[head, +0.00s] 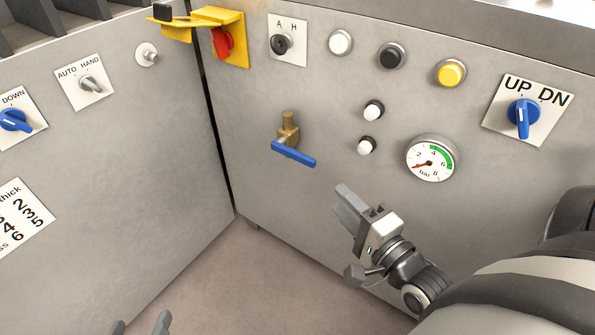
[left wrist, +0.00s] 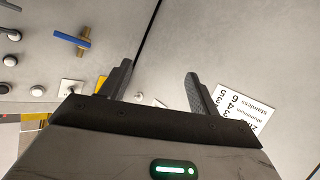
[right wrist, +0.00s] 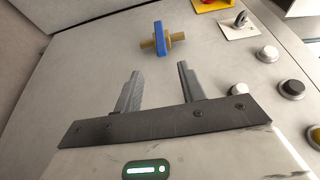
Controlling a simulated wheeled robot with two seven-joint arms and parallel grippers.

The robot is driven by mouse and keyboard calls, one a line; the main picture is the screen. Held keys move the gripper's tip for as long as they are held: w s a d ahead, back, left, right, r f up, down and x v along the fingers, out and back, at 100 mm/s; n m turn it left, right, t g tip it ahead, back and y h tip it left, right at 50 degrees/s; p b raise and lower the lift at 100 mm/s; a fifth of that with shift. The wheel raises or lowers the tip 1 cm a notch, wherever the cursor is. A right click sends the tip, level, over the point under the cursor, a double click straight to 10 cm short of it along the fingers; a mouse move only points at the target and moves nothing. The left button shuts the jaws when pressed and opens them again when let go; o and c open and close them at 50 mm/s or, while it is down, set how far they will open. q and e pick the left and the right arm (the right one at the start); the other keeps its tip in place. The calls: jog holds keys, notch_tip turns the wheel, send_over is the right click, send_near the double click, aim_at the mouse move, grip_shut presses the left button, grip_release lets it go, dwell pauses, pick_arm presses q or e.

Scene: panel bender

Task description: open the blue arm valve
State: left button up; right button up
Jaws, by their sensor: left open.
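The blue arm valve has a brass body (head: 289,125) and a blue lever (head: 294,153) on the grey front panel. Its lever lies across the brass body, sloping down to the right in the head view. The valve also shows in the left wrist view (left wrist: 72,40) and near the top of the right wrist view (right wrist: 159,40). My right gripper (head: 345,204) is open and empty, below and right of the lever, apart from it. Its spread fingers (right wrist: 158,85) point toward the valve. My left gripper (head: 141,326) is open and empty at the bottom edge, far from the valve.
A pressure gauge (head: 432,160), two small white buttons (head: 373,111) and a blue UP/DN switch (head: 523,117) sit right of the valve. A yellow-framed red switch (head: 223,42) is above it. A left panel (head: 130,160) meets the front panel at a corner. Floor is clear below.

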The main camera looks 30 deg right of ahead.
aim_at(302, 161)
jog(key=w+b, duration=0.3)
jog(key=w, duration=1.2)
jog(key=shift+w, duration=0.35)
pick_arm(q)
jog(key=shift+w+d+r+t+h, duration=0.1)
jog(key=shift+d+r+t+h, duration=0.15)
jog(key=shift+r+t+h, duration=0.25)
jog(key=shift+w+d+r+t+h, duration=0.1)
jog(key=shift+d+r+t+h, duration=0.15)
jog(key=shift+r, duration=0.4)
pick_arm(e)
jog(key=shift+r, duration=0.1)
grip_shut()
